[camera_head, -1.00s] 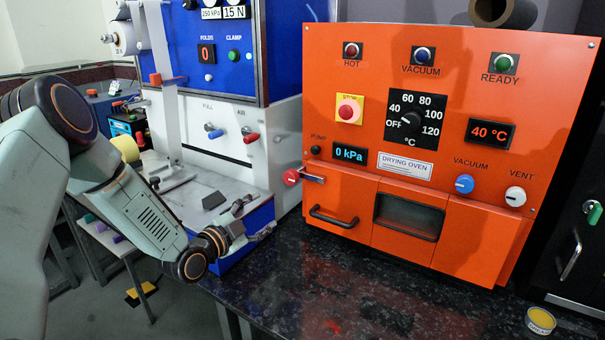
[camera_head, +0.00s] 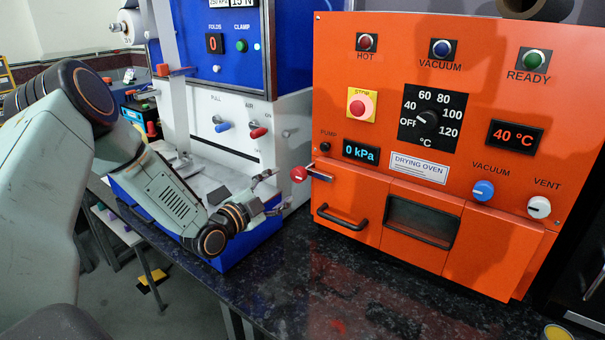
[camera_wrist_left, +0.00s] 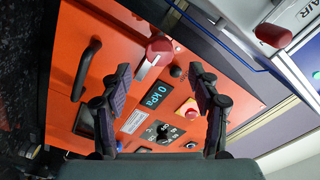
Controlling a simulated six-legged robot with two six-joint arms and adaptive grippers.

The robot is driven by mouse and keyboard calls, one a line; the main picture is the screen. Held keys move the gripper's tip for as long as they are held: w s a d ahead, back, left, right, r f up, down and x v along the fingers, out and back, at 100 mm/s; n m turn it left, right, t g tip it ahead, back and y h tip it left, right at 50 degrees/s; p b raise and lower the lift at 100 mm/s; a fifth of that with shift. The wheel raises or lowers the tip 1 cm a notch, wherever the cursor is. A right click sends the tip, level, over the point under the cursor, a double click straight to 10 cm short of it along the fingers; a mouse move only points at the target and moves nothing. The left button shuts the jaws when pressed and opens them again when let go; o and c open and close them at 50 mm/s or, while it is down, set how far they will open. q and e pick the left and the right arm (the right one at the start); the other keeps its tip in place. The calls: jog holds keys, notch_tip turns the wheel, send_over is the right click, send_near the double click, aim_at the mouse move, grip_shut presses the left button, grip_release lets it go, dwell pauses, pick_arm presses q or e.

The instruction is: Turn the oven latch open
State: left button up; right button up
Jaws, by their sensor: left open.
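The orange drying oven (camera_head: 340,100) stands on the dark speckled counter. Its latch (camera_head: 299,174), a red knob on a short metal bar, sits at the oven's left edge, above the black door handle (camera_head: 342,217). The door with its dark window looks shut. My left gripper (camera_head: 275,192) is open and empty, just left of the latch and apart from it. In the left wrist view the red latch knob (camera_wrist_left: 159,47) shows beyond and between the two open fingers (camera_wrist_left: 160,74). My right gripper is out of view.
A blue and white machine (camera_head: 284,130) with PULL and AIR levers stands close behind my left gripper. A yellow-topped round container (camera_head: 558,332) is at the lower right. The counter (camera_head: 330,300) before the oven is mostly clear.

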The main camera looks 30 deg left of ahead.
aim_at(296, 177)
pick_arm(q)
jog(key=w, duration=0.2)
jog(key=w+b, duration=0.1)
jog(key=w, duration=0.3)
jog(key=shift+d, duration=0.3)
jog(key=shift+w+d+r+b, duration=0.15)
jog(key=shift+w+b, duration=0.25)
jog(key=shift+w, duration=0.25)
jog(key=shift+w+f, duration=0.2)
jog(key=shift+w, duration=0.3)
jog(key=shift+c, duration=0.3)
jog(key=shift+s+r, duration=0.15)
jog(key=c, duration=0.3)
grip_shut()
